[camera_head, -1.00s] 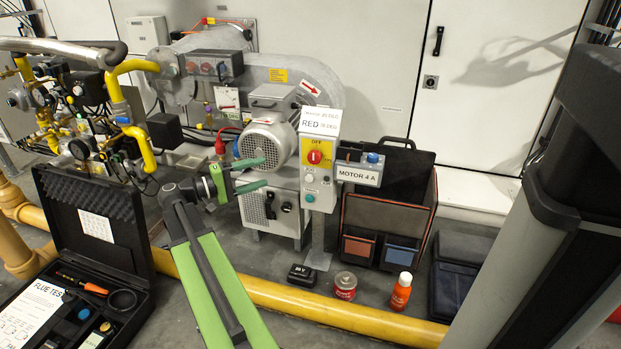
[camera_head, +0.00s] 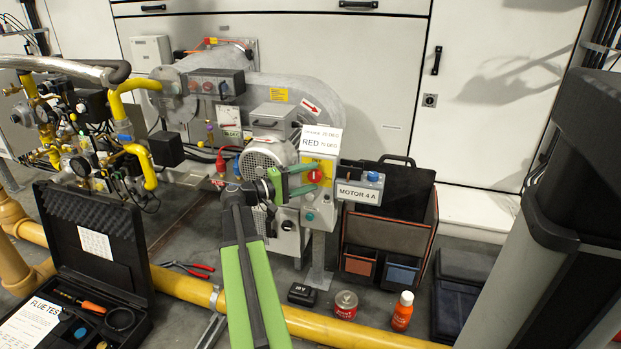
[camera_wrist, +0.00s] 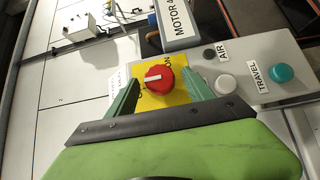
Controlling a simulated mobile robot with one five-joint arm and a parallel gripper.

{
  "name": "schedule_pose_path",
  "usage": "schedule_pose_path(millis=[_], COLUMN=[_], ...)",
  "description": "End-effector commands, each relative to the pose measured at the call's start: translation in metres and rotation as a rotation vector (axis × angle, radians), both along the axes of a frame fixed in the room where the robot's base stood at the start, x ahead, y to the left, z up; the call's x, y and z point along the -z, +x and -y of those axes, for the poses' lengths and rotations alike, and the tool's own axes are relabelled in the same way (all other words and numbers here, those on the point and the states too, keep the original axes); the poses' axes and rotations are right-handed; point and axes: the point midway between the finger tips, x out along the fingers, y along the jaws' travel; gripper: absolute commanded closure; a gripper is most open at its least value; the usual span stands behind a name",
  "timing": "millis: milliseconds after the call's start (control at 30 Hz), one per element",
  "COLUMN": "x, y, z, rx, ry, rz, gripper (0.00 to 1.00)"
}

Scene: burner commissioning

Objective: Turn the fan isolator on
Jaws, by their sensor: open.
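The fan isolator is a red rotary knob (camera_wrist: 158,79) on a yellow plate (camera_wrist: 183,97), on the front of a grey post-mounted box (camera_head: 319,218). In the head view the red knob (camera_head: 314,176) shows just beyond my fingertips. My gripper (camera_head: 313,178) is open in front of it. In the wrist view its green fingers (camera_wrist: 160,90) stand on either side of the yellow plate, with the knob between them and apart from both. The knob carries a white mark.
Below the knob the box has a white button (camera_wrist: 225,84), a black AIR button (camera_wrist: 208,53) and a teal TRAVEL button (camera_wrist: 281,72). A MOTOR 4 A box (camera_head: 361,188) juts out at the right. A yellow pipe (camera_head: 330,330) runs along the floor.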

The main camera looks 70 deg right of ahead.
Motion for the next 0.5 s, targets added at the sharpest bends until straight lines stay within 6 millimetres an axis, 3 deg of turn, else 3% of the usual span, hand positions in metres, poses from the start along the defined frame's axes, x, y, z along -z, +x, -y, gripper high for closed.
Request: schedule_pose_path(millis=[333,500], x=[0.0000,0.0000], y=[-0.0042,-0.0042], z=[0.0041,0.0040], rx=[0.001,0.001], ry=[0.000,0.000], rz=[0.000,0.000], gripper=[0.41,0.63])
